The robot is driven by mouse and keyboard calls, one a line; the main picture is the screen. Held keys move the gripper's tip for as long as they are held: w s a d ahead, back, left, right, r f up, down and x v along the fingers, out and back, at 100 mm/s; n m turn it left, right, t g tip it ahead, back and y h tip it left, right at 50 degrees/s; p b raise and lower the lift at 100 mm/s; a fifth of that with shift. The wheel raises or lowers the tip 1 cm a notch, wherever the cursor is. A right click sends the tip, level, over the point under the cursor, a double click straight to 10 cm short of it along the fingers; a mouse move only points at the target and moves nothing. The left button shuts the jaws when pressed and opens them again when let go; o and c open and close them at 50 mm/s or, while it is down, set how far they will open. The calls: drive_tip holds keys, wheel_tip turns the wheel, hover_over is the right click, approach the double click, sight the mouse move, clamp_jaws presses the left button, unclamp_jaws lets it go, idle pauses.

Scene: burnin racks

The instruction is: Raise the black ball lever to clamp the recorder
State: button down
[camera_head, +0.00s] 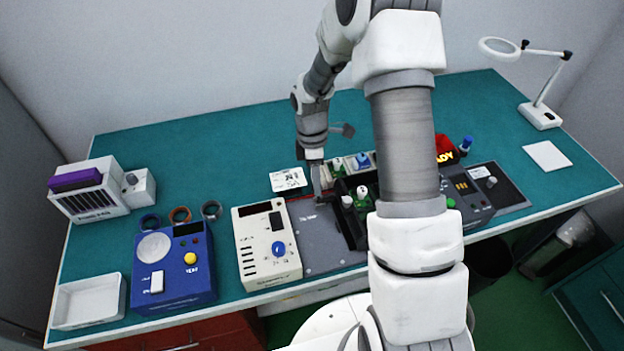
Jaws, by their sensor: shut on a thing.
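My gripper (318,184) points down at the back left corner of a dark grey plate (325,240), beside a black rack (347,228). Its fingers are small in this view and look closed. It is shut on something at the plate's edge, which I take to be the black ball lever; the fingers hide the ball. I cannot pick out the recorder for certain. Small green and white sockets (362,192) stand in the black rack just right of my gripper. My arm hides part of the rack's right side.
A cream box with a blue knob (278,249) and a blue box with a yellow button (190,258) stand left. A dark control panel (466,197) is right of my arm.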

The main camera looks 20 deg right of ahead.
drive_tip(key=shift+d+y+p, duration=0.3)
drive_tip(key=shift+d+y, duration=0.35)
drive_tip(key=shift+y, duration=0.25)
drive_tip(key=c, duration=0.6)
unclamp_jaws()
drive_tip(key=v, duration=1.7)
drive_tip(key=shift+r+b, duration=0.25)
drive_tip(key=shift+b, duration=0.2)
